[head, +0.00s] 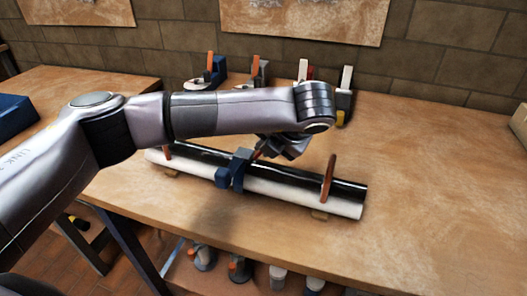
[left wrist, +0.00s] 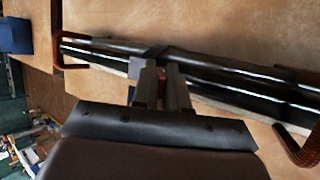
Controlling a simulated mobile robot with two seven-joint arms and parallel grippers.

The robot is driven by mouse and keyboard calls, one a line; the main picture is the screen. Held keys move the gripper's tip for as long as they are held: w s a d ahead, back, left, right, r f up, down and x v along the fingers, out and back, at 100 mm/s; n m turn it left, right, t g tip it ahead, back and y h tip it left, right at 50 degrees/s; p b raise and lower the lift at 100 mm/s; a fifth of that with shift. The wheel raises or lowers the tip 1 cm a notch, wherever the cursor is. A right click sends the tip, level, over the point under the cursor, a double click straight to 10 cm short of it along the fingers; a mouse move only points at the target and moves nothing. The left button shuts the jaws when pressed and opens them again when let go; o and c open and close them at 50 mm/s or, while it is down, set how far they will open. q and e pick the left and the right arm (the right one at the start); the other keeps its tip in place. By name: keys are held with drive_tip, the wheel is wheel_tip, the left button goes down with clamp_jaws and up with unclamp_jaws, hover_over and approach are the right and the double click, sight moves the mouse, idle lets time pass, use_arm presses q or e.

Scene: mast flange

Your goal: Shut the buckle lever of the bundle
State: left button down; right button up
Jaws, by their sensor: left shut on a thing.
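The bundle of black and white pipes (head: 290,192) lies slantwise on the bench, with an upright copper-coloured loop near each end. A blue buckle (head: 233,172) sits around its middle. A short orange piece that looks like the buckle lever (head: 261,146) shows beside the buckle, at my fingertips. My left gripper (head: 268,151) is just above the bundle, right of the buckle, and is shut on what appears to be this lever. In the left wrist view its fingers (left wrist: 162,86) nearly meet over the bundle (left wrist: 220,75); what they hold is mostly hidden. My right gripper is not in view.
Several clamps with orange, red and white handles (head: 303,72) stand behind my arm near the wall. A blue bin (head: 14,116) is at the far left. The bench (head: 430,160) is clear right of the bundle. More tools lie on a shelf below.

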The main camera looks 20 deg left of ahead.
use_arm(q)
drive_tip(key=shift+d, duration=0.15)
idle(0.4)
drive_tip(key=c, duration=1.2)
unclamp_jaws()
drive_tip(key=shift+c, duration=0.2)
drive_tip(key=v, duration=0.7)
drive_tip(key=shift+d+b, duration=0.15)
drive_tip(key=shift+b, duration=0.3)
